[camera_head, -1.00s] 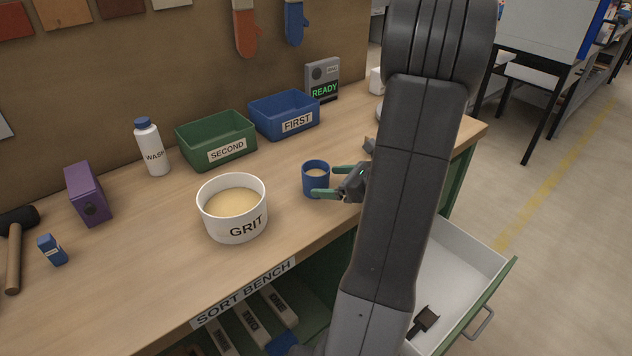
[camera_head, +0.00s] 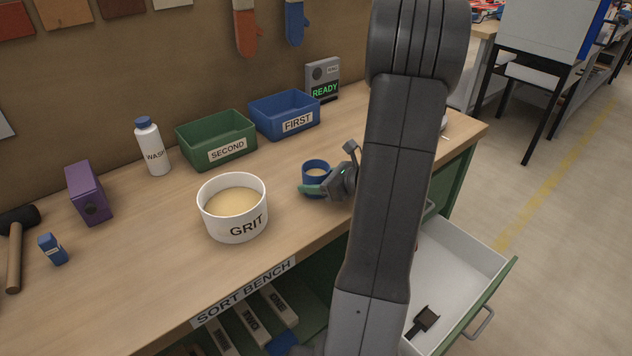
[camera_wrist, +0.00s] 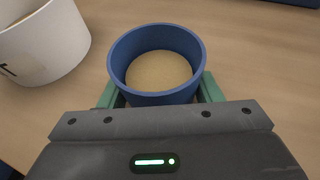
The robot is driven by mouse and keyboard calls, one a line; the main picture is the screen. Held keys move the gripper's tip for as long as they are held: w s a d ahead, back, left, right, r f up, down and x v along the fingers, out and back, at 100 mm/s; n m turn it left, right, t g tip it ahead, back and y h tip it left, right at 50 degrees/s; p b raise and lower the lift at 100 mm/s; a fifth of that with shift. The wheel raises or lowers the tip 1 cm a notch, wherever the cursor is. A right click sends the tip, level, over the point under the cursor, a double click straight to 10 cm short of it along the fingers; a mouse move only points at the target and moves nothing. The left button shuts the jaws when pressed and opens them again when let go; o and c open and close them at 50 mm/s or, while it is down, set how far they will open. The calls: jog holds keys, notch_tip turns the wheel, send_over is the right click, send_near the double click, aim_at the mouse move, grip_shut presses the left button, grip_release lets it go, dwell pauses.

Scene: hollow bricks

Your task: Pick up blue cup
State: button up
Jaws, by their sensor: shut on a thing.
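The blue cup (camera_head: 316,168) stands upright on the bench, with tan contents inside. In the wrist view the cup (camera_wrist: 118,60) fills the space between the green fingers, and its tan fill (camera_wrist: 158,71) shows. My gripper (camera_head: 316,189) is shut on the cup, with its fingers on either side of the cup's body. The fingertips are partly hidden behind the cup in the wrist view. I see no clear gap under the cup.
A white GRIT tub (camera_head: 233,222) stands close left of the cup. Behind are a green SECOND bin (camera_head: 214,148) and a blue FIRST bin (camera_head: 284,126). A white bottle (camera_head: 153,155) stands further left. An open drawer (camera_head: 455,290) juts out at right.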

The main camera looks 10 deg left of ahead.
notch_tip(320, 180, up, 10)
jog(key=p, duration=0.1)
dwell(0.4)
jog(key=shift+w, duration=0.1)
